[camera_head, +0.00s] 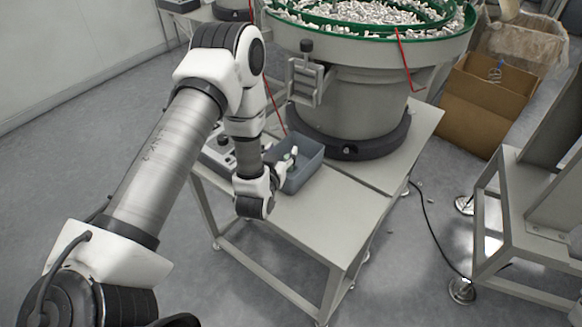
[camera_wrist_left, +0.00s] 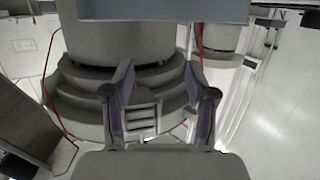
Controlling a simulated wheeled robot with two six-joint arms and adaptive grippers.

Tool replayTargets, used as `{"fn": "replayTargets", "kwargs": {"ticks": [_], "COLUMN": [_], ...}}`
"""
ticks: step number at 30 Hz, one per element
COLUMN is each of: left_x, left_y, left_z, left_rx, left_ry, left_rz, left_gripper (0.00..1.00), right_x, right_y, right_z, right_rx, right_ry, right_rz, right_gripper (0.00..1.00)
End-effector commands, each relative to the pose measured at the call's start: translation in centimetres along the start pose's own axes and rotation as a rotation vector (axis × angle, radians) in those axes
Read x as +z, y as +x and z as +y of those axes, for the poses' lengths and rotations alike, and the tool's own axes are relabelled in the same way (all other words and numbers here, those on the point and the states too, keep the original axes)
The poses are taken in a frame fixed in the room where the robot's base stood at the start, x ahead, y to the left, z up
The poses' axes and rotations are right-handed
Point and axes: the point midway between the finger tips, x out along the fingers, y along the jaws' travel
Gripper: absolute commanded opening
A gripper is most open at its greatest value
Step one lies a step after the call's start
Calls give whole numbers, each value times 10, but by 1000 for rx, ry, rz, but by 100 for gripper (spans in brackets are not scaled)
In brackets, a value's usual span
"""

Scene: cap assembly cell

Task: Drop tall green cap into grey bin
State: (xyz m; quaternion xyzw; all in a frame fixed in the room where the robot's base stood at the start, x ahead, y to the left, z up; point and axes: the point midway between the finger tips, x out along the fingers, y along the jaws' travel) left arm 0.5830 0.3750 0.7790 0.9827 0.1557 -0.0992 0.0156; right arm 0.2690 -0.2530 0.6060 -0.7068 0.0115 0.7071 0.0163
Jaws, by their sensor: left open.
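The grey bin (camera_head: 305,173) stands on the light grey table beside the round feeder. My left gripper (camera_head: 289,160) is at the bin's left side, with its fingers at the rim. A small green and white patch shows at the fingers against the bin; I cannot tell whether it is the tall green cap. In the left wrist view my left gripper (camera_wrist_left: 160,85) is open with nothing visible between its fingers. A flat blue-grey surface, seemingly the bin (camera_wrist_left: 165,11), crosses the top of that view. My right gripper is not in view.
The feeder bowl (camera_head: 350,85) with a green rim and many pale parts stands behind the bin. The table's front (camera_head: 325,215) is clear. Cardboard boxes (camera_head: 485,100) stand at the back right. A dark control box (camera_head: 218,150) sits left of the bin, partly behind my arm.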

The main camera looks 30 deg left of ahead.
Motion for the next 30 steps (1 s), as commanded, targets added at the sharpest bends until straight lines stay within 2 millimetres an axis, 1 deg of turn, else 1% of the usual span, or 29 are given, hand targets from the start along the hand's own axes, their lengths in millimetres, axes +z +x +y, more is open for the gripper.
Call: {"fn": "replayTargets", "kwargs": {"ticks": [1,3,6,9,13,25,26,28,29,30], "left_x": [1,1,1,1,0,0,0,1,7,25], "left_y": [-14,-31,-52,-63,-67,-67,-69,-79,-87,-98], "left_z": [0,0,0,0,0,0,0,9,17,24], "left_rx": [1,1,1,1,0,0,1,29,54,83], "left_ry": [1,2,0,1,0,0,3,31,49,67], "left_rz": [-5,-4,-4,-2,-1,-2,-8,-42,-79,-164], "left_gripper": [57,57,57,57,57,57,57,57,57,57], "right_x": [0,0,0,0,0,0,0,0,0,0], "right_y": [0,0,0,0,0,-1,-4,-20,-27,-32], "right_z": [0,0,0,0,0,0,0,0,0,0], "right_rx": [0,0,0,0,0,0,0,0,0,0], "right_ry": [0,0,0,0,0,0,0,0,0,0], "right_rz": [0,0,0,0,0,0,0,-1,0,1], "right_gripper": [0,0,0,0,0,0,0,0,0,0]}}
